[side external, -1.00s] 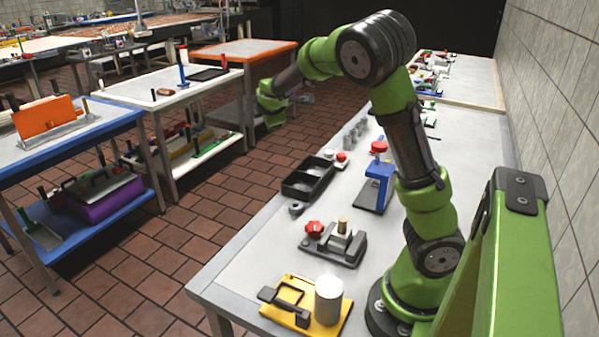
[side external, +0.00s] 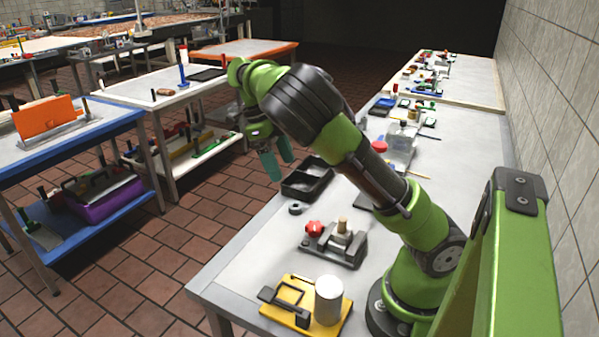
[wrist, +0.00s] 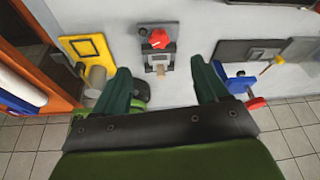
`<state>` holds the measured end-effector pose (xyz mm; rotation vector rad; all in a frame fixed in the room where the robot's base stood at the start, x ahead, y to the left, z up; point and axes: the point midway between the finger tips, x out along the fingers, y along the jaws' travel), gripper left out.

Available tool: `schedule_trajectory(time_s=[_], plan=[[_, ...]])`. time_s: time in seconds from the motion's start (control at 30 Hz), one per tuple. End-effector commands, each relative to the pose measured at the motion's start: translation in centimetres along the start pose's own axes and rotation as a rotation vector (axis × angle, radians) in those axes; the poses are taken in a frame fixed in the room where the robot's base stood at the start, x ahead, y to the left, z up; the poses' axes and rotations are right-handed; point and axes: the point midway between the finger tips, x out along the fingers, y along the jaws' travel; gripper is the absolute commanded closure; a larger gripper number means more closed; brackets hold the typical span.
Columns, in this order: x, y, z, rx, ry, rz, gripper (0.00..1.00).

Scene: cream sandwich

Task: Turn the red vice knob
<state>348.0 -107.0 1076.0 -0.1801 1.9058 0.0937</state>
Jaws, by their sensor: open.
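A grey vice (side external: 348,250) with a red knob (side external: 314,227) and a tan peg stands on the near half of the bench. In the wrist view, the red knob (wrist: 159,40) and the vice (wrist: 158,60) lie at the top middle, framed between my fingers. My gripper (side external: 282,170) has two teal fingers spread open and empty. It is in the air near the bench's left edge, up and to the left of the vice, apart from it. The gripper (wrist: 160,65) also shows open in the wrist view.
A yellow plate (side external: 293,282) with a white cylinder (side external: 328,300) stands nearer than the vice. A black tray (side external: 306,186) and grey ring (side external: 295,208) lie beyond it. Another red knob (side external: 379,147) shows behind my arm; in the wrist view a blue device (wrist: 238,84) stands right.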

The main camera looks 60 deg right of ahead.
Motion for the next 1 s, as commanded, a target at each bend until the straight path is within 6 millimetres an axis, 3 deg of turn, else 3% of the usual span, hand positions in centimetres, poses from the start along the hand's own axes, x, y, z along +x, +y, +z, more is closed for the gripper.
schedule_trajectory(time_s=[0.27,0.8,1.0], plan=[[1.8,0.3,-1.2,-0.024,0.058,0.016,0.27],[13.1,0.5,-1.7,-0.022,0.054,0.015,0.27],[15.9,0.5,-1.8,-0.024,0.052,0.014,0.27]])
